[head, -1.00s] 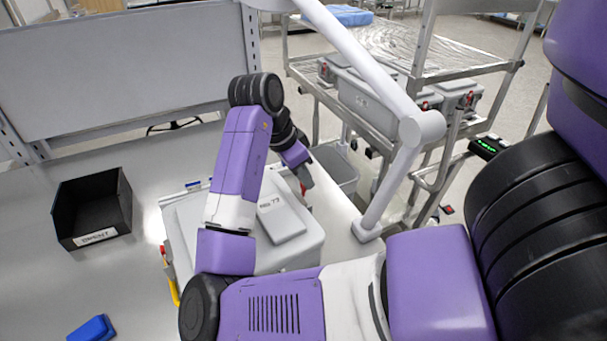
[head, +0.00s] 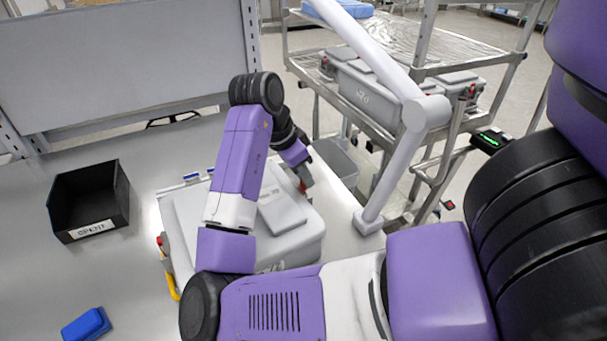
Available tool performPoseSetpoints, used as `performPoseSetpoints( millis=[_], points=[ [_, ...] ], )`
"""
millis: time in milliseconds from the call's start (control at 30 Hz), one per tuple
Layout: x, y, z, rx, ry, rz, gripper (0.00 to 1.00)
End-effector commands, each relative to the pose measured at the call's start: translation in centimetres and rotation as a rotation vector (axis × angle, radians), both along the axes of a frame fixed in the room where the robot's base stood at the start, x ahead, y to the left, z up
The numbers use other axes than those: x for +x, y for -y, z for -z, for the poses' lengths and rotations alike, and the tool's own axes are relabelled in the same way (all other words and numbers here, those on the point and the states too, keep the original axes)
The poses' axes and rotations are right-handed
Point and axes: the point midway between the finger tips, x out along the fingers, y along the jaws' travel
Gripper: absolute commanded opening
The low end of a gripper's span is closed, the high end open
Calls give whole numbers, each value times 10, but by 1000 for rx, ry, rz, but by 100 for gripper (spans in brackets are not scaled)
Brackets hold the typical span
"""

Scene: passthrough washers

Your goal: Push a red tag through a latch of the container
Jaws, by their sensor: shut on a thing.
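The grey lidded container (head: 295,245) stands on the table, partly hidden behind my purple arm. My gripper (head: 304,183) is at the container's far right corner, low beside its edge. A small red piece, seemingly the red tag (head: 303,187), shows at the fingertips, and the gripper is shut on it. The latch at that corner is hidden by the gripper. Whether the tag touches or enters the latch cannot be told.
A black bin (head: 88,205) stands at the left and a blue block (head: 87,325) lies at the front left. A white post (head: 390,180) rises right of the container. A metal cart (head: 440,75) with more grey containers stands behind, with a grey bin (head: 336,162) nearby.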

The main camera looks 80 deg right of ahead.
Motion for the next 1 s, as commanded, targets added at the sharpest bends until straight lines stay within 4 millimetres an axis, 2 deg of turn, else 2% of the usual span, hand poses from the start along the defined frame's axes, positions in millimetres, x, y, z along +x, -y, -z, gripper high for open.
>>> performPoseSetpoints(
  millis=[467,1000],
  points=[
    [0,0,0,0,0,0,0],
    [-1,0,14,0,-2,-1,0]
  ],
)
